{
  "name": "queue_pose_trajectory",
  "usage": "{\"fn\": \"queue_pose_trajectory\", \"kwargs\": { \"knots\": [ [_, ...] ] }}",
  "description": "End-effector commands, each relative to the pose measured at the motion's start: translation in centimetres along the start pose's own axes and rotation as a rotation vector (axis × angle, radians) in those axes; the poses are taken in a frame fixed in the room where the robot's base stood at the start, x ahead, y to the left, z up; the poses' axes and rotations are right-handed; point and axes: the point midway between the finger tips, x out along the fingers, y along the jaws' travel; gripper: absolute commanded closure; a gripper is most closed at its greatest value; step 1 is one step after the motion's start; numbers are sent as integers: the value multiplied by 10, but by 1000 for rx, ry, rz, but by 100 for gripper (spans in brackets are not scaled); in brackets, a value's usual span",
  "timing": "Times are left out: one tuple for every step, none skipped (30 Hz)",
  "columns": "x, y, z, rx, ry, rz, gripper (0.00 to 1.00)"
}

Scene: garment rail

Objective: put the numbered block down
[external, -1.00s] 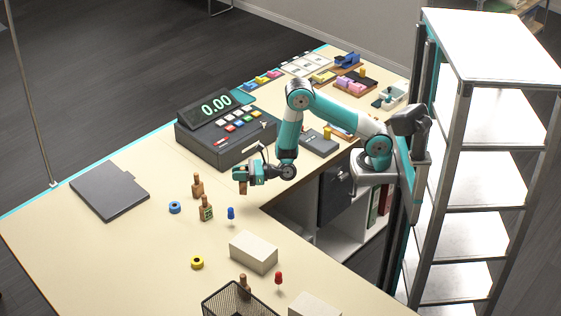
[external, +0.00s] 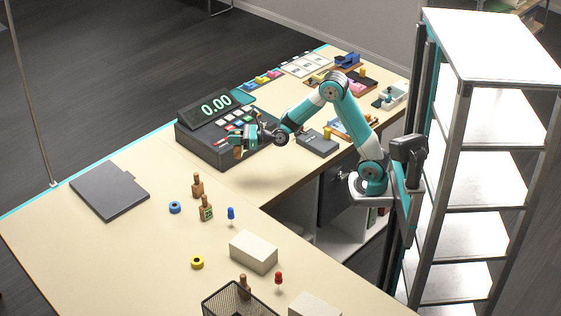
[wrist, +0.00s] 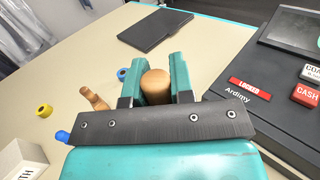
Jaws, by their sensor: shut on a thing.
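My gripper (external: 239,147) is shut on a wooden block with a rounded top (wrist: 156,84), held between the teal fingers. In the external view only a small brown part of the held block (external: 238,154) shows below the fingers, in front of the cash register. No number on it is visible. It appears to be above the desk. A similar wooden piece with a green marked face (external: 206,211) stands on the desk, with a plain wooden one (external: 197,186) just behind it. Another wooden one (external: 244,284) is by the mesh basket.
The cash register (external: 209,148) is close beside my gripper. A dark clipboard-like folder (external: 109,192), blue tape roll (external: 175,208), blue pin (external: 231,214), yellow roll (external: 197,262), white box (external: 254,250) and mesh basket (external: 232,303) occupy the desk (external: 150,240). The desk between folder and register is clear.

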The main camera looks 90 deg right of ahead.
Motion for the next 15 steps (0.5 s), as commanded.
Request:
{"fn": "queue_pose_trajectory", "kwargs": {
  "knots": [
    [-6,-11,-1,-5,-14,4,100],
    [-10,-17,4,-7,-15,11,100],
    [-17,-23,12,-8,-16,24,100],
    [-23,-26,17,-8,-16,34,100],
    [-30,-30,22,-9,-15,44,100],
    [-39,-33,29,-10,-14,59,100],
    [-47,-35,34,-10,-14,70,100],
    [-55,-36,38,-9,-13,81,100],
    [-65,-36,44,-10,-12,94,100],
    [-72,-36,47,-10,-11,103,100],
    [-80,-36,50,-10,-10,113,100],
    [-88,-35,53,-9,-8,124,100],
    [-94,-34,55,-8,-6,130,100],
    [-100,-32,57,-7,-6,137,100],
    [-106,-31,59,-6,-5,144,100]
  ]
}}
